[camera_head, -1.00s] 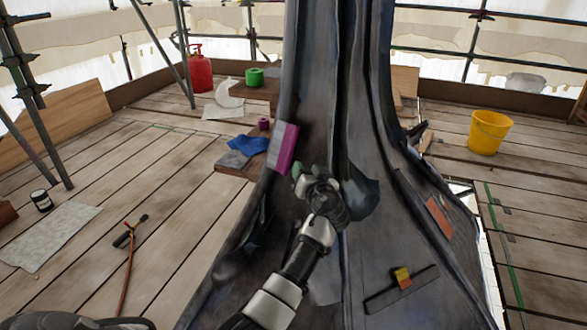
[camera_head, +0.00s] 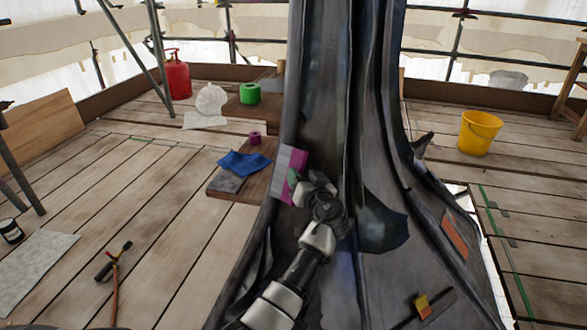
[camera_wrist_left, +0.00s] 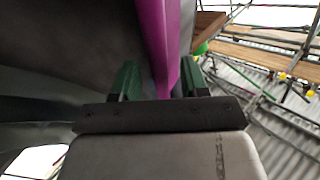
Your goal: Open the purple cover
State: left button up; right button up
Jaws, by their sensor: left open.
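The purple cover (camera_head: 298,160) is a small upright panel with a grey side, on the left flank of the dark metal spire in the head view. My left gripper (camera_head: 299,187) is at its lower right edge, with the wrist partly in front of it. In the left wrist view the purple cover (camera_wrist_left: 162,35) runs as a narrow upright strip down between the two green fingers of my left gripper (camera_wrist_left: 158,82). The fingers are open, with a gap on each side of the strip. Contact with the cover cannot be told. My right gripper is out of view.
The spire (camera_head: 340,90) fills the middle. Left of it are a low board with a blue cloth (camera_head: 244,163), a green roll (camera_head: 250,93) and a red gas cylinder (camera_head: 178,75). A torch (camera_head: 113,262) lies on the planks. A yellow bucket (camera_head: 479,133) stands at right.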

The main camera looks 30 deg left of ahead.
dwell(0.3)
pick_arm(q)
jog(key=shift+r, duration=0.1)
grip_shut()
